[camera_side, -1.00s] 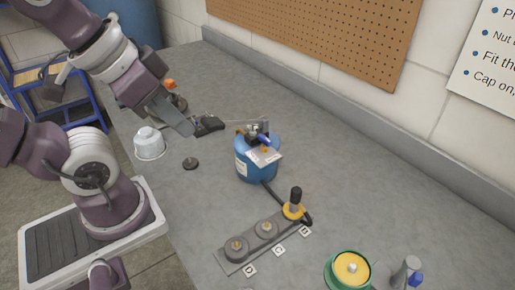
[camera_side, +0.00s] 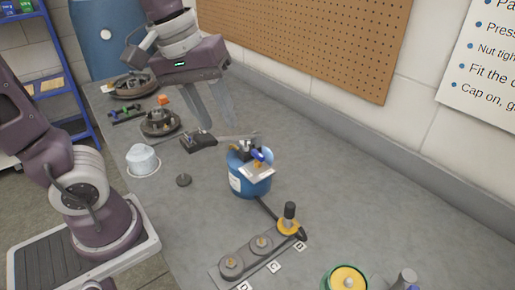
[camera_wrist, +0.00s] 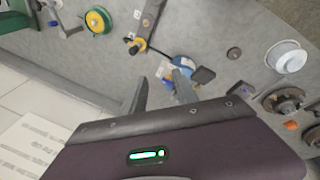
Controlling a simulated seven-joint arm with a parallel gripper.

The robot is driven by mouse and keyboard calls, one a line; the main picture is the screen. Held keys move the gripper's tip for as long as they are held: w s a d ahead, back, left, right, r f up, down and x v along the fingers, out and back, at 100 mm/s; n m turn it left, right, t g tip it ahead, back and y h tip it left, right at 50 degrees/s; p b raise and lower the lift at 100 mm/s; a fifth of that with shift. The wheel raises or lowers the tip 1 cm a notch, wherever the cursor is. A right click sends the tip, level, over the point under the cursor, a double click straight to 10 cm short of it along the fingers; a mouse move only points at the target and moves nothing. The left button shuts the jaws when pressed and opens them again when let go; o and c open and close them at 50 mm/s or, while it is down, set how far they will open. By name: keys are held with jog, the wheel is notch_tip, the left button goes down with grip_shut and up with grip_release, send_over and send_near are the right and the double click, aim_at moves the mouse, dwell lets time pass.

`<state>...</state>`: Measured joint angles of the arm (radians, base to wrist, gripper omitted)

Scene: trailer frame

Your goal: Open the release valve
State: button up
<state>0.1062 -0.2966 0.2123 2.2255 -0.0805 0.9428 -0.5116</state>
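A blue tank (camera_side: 246,186) stands upright on the grey bench. On its top are a dark metal fitting, a small blue lever (camera_side: 258,155) and a pale tag (camera_side: 257,171). I cannot tell for sure which part is the release valve. My gripper (camera_side: 219,126) is open and empty, with its two fingers apart, above the bench behind and left of the tank. In the wrist view the open fingers (camera_wrist: 160,88) point toward the tank (camera_wrist: 181,64), and one finger partly covers it.
A hose joins the tank to a grey manifold (camera_side: 247,254) with a black-handled valve (camera_side: 289,212). A dark block (camera_side: 198,141) with a metal bar lies beside the tank. A white container (camera_side: 142,159) and round dark fixtures (camera_side: 160,123) are at left. A green-yellow reel (camera_side: 345,279) is in front.

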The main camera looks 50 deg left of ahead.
aim_at(258, 153)
jog(key=w+a+f+n+g, duration=0.1)
jog(key=w+f+n, duration=0.1)
jog(key=w+n, duration=0.1)
jog(key=w+a+f+n+g, duration=0.1)
jog(key=w+f+n, duration=0.2)
jog(key=w, duration=0.2)
jog(key=w+a+f+n+g+y, duration=0.1)
jog(key=w+f+n, duration=0.2)
jog(key=w+n, duration=0.1)
jog(key=shift+a, duration=0.3)
notch_tip(258, 153, down, 7)
jog(key=shift+w+a+r, duration=0.1)
jog(key=shift+w+r, duration=0.05)
jog(key=shift+r, duration=0.05)
jog(key=shift+f, duration=0.4)
grip_shut()
